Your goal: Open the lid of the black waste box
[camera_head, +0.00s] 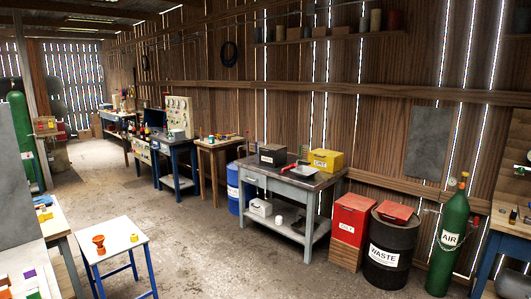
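A black drum (388,255) with a white label reading WASTE stands on the floor at the right, against the wooden wall. A red flat piece (398,210) lies on its top, which otherwise looks dark; I cannot tell if it is a lid or how it is attached. A smaller black box (272,155) with a pale label, too small to read, sits on the grey worktable (259,178); its top looks shut. Neither of my grippers is in view.
A red bin (351,219) stands left of the drum, a green AIR cylinder (450,240) right of it. A yellow box (326,160) and red tool share the worktable. A white-topped stool (114,240) stands at front left. The central floor (200,240) is clear.

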